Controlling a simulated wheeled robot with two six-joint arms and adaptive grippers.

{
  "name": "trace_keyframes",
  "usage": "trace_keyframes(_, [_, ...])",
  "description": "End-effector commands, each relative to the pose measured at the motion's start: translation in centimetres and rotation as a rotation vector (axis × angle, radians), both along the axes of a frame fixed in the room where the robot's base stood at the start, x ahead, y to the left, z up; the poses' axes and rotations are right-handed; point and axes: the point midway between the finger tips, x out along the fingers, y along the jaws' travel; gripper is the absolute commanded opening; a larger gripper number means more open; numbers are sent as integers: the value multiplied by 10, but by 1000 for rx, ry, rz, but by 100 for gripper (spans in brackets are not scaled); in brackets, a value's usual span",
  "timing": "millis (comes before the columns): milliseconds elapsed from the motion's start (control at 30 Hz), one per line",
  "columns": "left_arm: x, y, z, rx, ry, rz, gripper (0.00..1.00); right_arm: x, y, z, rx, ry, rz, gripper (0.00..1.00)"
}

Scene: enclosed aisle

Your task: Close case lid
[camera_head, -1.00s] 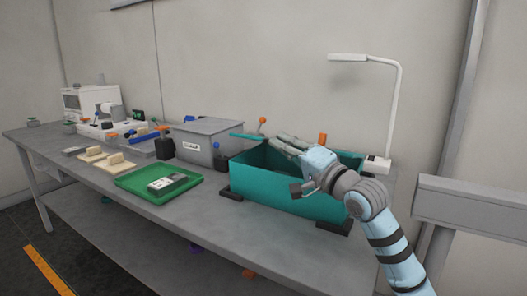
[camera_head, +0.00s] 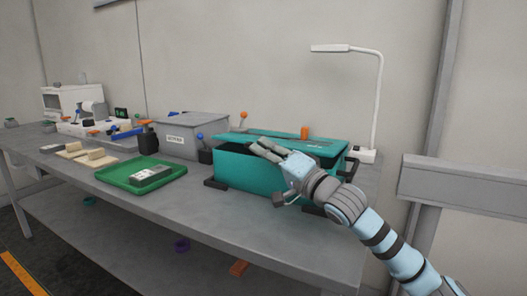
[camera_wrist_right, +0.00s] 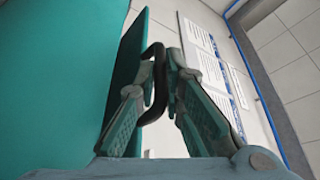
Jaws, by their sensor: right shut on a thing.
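The teal case (camera_head: 245,180) stands on the bench. Its teal lid (camera_head: 290,142) lies low over the top, and a dark gap shows under its front edge at the left. My right gripper (camera_head: 262,147) reaches in from the right to the lid's front edge. In the right wrist view my right gripper (camera_wrist_right: 166,85) is shut on a dark curved handle (camera_wrist_right: 156,55) beside a teal panel (camera_wrist_right: 125,70). The fingers hide part of the handle. My left gripper is not in view.
A grey lidded bin (camera_head: 192,135) stands left of the case, with a green tray (camera_head: 112,178) in front of it. A white lamp (camera_head: 378,100) stands behind the case at the right. The bench front between tray and case is clear.

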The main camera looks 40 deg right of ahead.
Motion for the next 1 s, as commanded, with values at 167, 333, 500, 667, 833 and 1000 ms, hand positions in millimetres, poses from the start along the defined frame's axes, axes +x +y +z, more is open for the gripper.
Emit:
trace_keyframes(167, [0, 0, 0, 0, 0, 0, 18, 0, 0, 0, 1, 0, 0, 18])
trace_keyframes(333, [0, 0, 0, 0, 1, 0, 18, 1, 1, 0, 1, 0, 2, 18])
trace_keyframes(500, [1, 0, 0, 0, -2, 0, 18, 1, 1, 7, 2, -4, 2, 18])
trace_keyframes(667, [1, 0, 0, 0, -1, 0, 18, 0, 0, 43, 5, -9, 1, 18])
trace_keyframes(833, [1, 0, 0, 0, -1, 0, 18, 0, 1, 84, 4, -7, 4, 18])
trace_keyframes(1000, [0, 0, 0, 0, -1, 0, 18, 1, 2, 100, 1, -2, 4, 18])
